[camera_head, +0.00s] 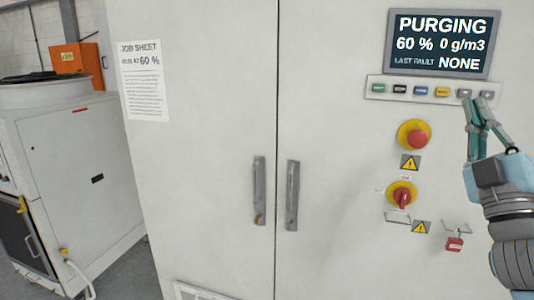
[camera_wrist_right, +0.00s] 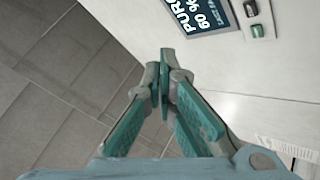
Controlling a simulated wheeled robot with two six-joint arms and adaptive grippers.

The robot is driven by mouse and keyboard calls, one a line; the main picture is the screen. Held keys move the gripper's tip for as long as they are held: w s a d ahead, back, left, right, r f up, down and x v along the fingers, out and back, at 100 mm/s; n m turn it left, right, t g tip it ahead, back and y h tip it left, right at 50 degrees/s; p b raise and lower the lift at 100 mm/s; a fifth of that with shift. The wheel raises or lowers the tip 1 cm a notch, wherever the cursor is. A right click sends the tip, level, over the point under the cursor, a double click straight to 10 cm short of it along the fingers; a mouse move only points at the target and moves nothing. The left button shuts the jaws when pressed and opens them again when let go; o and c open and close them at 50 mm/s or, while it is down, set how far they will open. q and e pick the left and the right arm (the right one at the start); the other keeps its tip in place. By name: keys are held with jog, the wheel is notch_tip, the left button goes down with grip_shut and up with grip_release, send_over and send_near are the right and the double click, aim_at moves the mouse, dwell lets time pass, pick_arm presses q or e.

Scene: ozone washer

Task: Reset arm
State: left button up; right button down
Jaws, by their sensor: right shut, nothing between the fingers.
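My right gripper (camera_head: 470,102) comes in from the right edge and is shut, with its fingertips up by the right end of the button row. In the right wrist view its green fingers (camera_wrist_right: 167,62) meet at the tips with nothing between them. The button panel (camera_head: 430,91) carries several coloured buttons. The display (camera_head: 443,43) above it reads PURGING, 60 %, 0 g/m3, LAST FAULT NONE; part of the display (camera_wrist_right: 207,14) also shows in the right wrist view. I cannot tell whether the fingertips touch the panel. My left gripper is not in view.
The cabinet doors (camera_head: 210,110) have two handles (camera_head: 259,190). A red emergency button (camera_head: 417,138), a red rotary switch (camera_head: 402,198) and a red padlock (camera_head: 454,244) sit below the panel. A job sheet (camera_head: 144,82) reads 60 %. A white machine (camera_head: 75,170) stands left.

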jog(key=w+d+f+m+g+h, duration=0.1)
jog(key=w+d+f+m+g, duration=0.2)
jog(key=w+f, duration=0.5)
jog(key=w+d+f+m+g+h, duration=0.1)
jog(key=w+d+f+m+g, duration=0.25)
jog(key=f, duration=0.75)
jog(key=s+d+f+m+g+y, duration=0.1)
jog(key=d+f+g, duration=0.15)
jog(key=f, duration=1.45)
jog(key=s+d+f+g, duration=0.1)
jog(key=f+g, duration=0.3)
jog(key=f, duration=1.3)
jog(key=s+a+f+m+g+y, duration=0.1)
jog(key=s+a+f+g, duration=0.25)
jog(key=s+f, duration=0.9)
jog(key=s+a+f+m+g+y, duration=0.1)
jog(key=s+a+f+g, duration=0.25)
jog(key=s+f, duration=0.95)
jog(key=s+a+f+g, duration=0.1)
jog(key=s+a+f, duration=0.2)
jog(key=s, duration=0.6)
jog(key=s+a+f+g+y, duration=0.1)
jog(key=s+a+f, duration=0.3)
jog(key=s, duration=0.5)
jog(key=s+a+f+g, duration=0.3)
jog(key=s+f, duration=0.3)
jog(key=s, duration=0.2)
jog(key=shift+s+a+m, duration=0.4)
jog(key=shift+a+m, duration=0.05)
jog(key=shift+a, duration=0.25)
